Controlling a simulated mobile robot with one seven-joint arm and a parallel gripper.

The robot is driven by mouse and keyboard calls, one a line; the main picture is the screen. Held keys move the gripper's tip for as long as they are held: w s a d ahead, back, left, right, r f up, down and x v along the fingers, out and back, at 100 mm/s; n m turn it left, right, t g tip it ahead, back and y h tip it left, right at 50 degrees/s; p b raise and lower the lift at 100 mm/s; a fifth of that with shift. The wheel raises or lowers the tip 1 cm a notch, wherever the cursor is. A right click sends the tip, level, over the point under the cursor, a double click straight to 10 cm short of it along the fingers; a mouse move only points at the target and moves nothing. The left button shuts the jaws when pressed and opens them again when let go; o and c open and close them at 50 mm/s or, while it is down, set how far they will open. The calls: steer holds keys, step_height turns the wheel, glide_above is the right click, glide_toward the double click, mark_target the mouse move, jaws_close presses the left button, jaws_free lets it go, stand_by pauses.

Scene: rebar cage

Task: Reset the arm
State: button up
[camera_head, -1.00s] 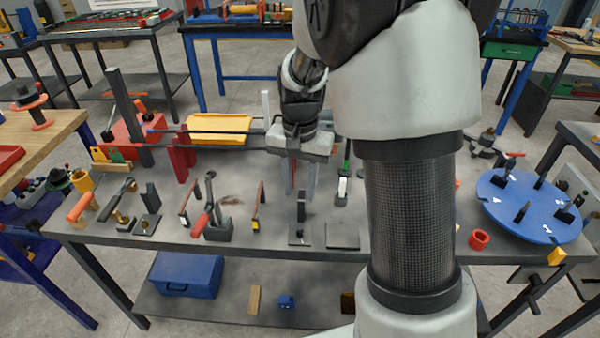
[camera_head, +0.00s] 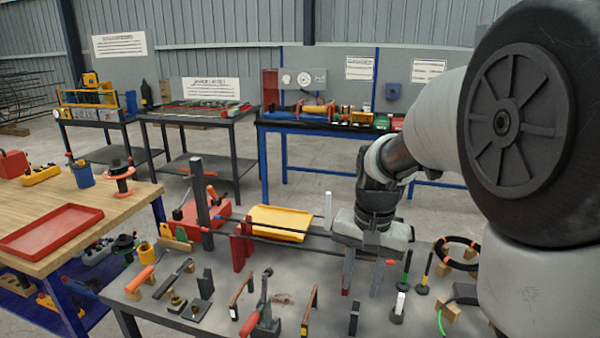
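My gripper (camera_head: 360,278) hangs down above the back middle of the grey workbench (camera_head: 135,307). Its two grey fingers point downward and stand apart. I see nothing between them. My arm comes in from the right side and bends down to the gripper, covering the right part of the bench.
On the bench under and around my gripper are a yellow tray (camera_head: 283,222), a red block (camera_head: 240,252), a dark upright post (camera_head: 202,205), a red-handled clamp (camera_head: 262,310) and a black ring (camera_head: 457,252). A wooden table (camera_head: 130,207) with a red tray (camera_head: 48,231) stands left.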

steer(key=s+r+n+t+p, duration=0.4)
steer(key=s+r+p, duration=0.3)
steer(key=s+r, duration=1)
steer(key=shift+a+r+n+t+p, duration=0.15)
steer(key=shift+r+n+t+p, duration=0.25)
steer(key=shift+r+n, duration=0.25)
steer(key=shift+f, duration=0.1)
